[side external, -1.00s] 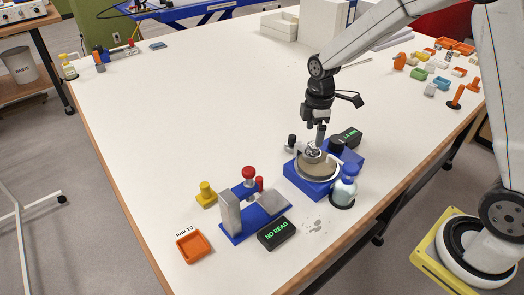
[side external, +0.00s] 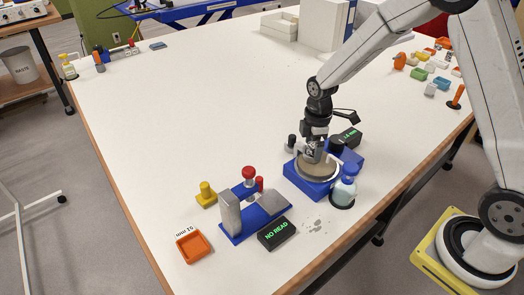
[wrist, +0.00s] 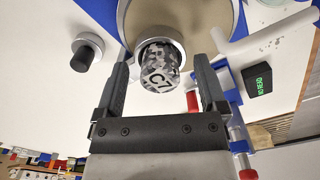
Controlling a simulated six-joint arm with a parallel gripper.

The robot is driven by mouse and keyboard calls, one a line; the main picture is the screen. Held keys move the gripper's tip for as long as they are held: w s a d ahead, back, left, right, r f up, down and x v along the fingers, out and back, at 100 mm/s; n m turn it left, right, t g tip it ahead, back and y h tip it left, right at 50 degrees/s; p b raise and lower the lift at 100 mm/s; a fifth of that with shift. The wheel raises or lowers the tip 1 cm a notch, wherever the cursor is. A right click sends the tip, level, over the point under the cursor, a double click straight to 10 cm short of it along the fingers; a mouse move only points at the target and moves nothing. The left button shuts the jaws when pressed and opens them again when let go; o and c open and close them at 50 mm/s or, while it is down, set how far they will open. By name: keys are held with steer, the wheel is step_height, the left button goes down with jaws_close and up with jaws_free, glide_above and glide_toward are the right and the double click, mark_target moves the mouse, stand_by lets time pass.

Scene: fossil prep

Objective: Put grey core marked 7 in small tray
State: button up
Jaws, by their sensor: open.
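The grey speckled core (wrist: 158,70), marked C7, stands end-up in a pale ring at the edge of a round tan plate (wrist: 203,20) in the wrist view. My gripper (wrist: 159,66) is open, with one finger on each side of the core and gaps visible. In the side view my gripper (side external: 312,156) is down at the round plate on a blue base (side external: 312,184), and it largely hides the core. A small orange tray (side external: 193,246) with a printed label lies at the table's front left.
A blue stand (side external: 255,218) with grey blocks and a red knob is between the plate and tray. A black NO READ display (side external: 276,233), a yellow knob (side external: 206,194) and a bottle (side external: 343,188) are nearby. The table's middle is clear.

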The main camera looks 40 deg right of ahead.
mark_target(313, 144)
jaws_close()
steer(key=shift+r, duration=0.15)
steer(key=shift+r, duration=1.5)
steer(key=s+r, duration=0.9)
steer(key=s, duration=0.5)
steer(key=shift+a+r, duration=0.35)
steer(key=shift+a, duration=0.1)
